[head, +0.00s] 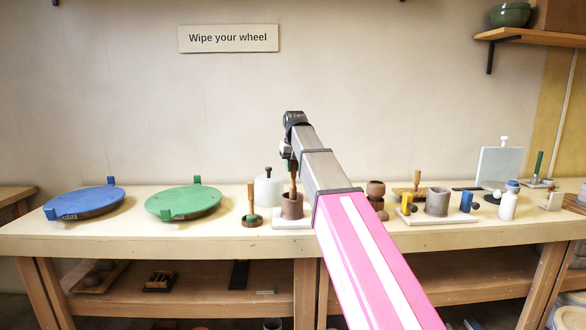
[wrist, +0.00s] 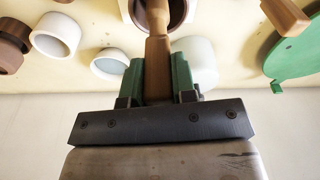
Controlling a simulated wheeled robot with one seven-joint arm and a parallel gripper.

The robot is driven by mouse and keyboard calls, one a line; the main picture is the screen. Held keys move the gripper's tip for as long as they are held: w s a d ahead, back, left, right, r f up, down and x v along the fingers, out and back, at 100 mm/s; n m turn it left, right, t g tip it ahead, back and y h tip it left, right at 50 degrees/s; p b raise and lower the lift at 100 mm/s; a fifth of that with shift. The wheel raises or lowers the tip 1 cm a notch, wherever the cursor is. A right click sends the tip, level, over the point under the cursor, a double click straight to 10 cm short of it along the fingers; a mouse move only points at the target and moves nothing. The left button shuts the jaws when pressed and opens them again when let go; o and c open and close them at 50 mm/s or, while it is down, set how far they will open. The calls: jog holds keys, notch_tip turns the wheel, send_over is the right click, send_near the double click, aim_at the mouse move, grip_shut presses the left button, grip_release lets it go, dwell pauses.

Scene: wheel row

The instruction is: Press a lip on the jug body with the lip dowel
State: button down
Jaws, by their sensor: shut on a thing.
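The lip dowel (head: 293,183) is a wooden stick, upright in the head view. My gripper (head: 290,163) is shut on it, and its green fingers (wrist: 158,75) grip both sides in the wrist view. The jug body (head: 292,208) is a brown cylinder on a white slab (head: 291,224), below my gripper. The dowel's lower end reaches the jug's mouth. In the wrist view the dowel (wrist: 157,50) overlaps the round opening of the jug body (wrist: 180,12). Whether it touches the rim or wall cannot be told.
A green wheel disc (head: 183,202) and a blue one (head: 84,203) lie left. A wooden-handled tool (head: 251,208) stands close left of the jug; a whitish jar (head: 268,191) is behind. Brown pots (head: 375,190), a grey pot (head: 437,202) and a white bottle (head: 508,204) stand right.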

jog(key=shift+r, duration=3.4)
